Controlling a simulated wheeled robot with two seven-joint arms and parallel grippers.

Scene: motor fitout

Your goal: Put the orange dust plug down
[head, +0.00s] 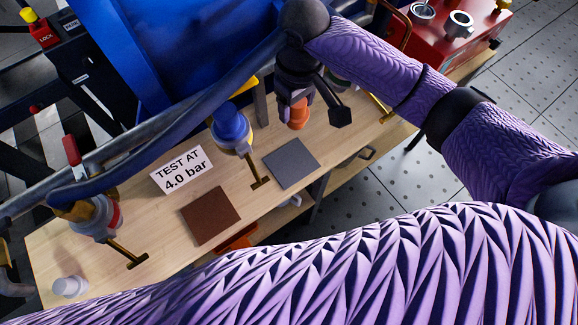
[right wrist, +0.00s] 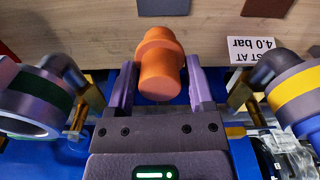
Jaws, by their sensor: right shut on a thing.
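The orange dust plug (head: 298,113) is a stepped cylinder. In the right wrist view the plug (right wrist: 160,65) sits between the two purple fingers of my right gripper (right wrist: 160,88), which is shut on it. In the head view my right gripper (head: 299,98) is over the back part of the wooden bench (head: 150,225), behind the grey pad (head: 291,163). The brown pad (head: 210,215) lies to the left of the grey one. Both pads look bare in the head view. My left gripper is not in view.
A blue-capped coupling with a brass lever (head: 232,128) stands left of the plug, and a red-ringed one (head: 97,217) farther left. A green-ringed coupling (right wrist: 35,100) shows beside my gripper. A "TEST AT 4.0 bar" sign (head: 182,170) lies behind the brown pad. A white cap (head: 70,286) stands at the left.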

